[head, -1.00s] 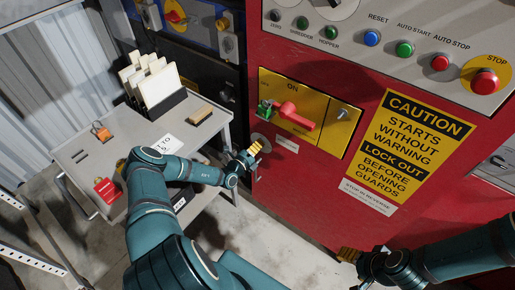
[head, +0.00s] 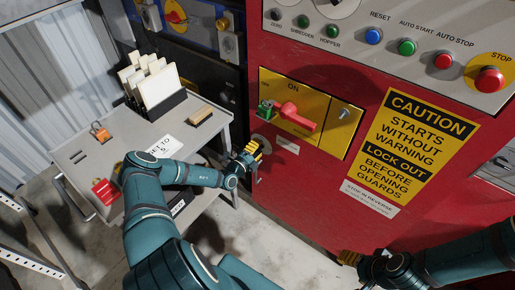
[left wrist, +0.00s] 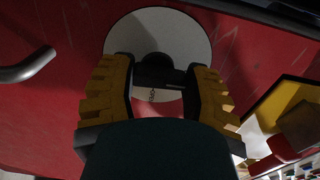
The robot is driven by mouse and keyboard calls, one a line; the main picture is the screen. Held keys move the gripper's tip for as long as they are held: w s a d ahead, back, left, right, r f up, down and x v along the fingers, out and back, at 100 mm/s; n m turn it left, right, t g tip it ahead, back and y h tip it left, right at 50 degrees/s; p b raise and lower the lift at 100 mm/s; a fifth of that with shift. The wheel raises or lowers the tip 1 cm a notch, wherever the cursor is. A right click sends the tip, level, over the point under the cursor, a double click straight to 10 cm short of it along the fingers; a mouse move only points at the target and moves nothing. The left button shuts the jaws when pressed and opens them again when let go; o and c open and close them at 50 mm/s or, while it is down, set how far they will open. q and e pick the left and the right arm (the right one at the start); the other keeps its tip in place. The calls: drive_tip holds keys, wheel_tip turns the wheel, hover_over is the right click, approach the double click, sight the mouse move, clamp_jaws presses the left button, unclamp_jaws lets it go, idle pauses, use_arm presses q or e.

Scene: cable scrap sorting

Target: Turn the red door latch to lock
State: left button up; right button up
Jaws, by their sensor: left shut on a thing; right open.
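My left gripper (head: 257,150) is at the lower left of the red cabinet door, in front of a round pale plate (left wrist: 185,35) on the red surface. My right gripper (head: 348,258) is open and empty near the lower door, partly in view.
A yellow ON plate (head: 338,125) with a red rotary handle (head: 298,115) sits just right of and above my left gripper. A bent metal handle (left wrist: 25,66) shows in the left wrist view. A grey cart (head: 85,152) with folders, padlock and red tag stands left.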

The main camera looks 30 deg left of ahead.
use_arm(q)
drive_tip(key=shift+a, duration=0.1)
drive_tip(key=o, duration=1.2)
drive_tip(key=s, duration=0.8)
drive_tip(key=s+a, duration=0.1)
drive_tip(key=s, duration=0.3)
drive_tip(key=shift+d, duration=0.1)
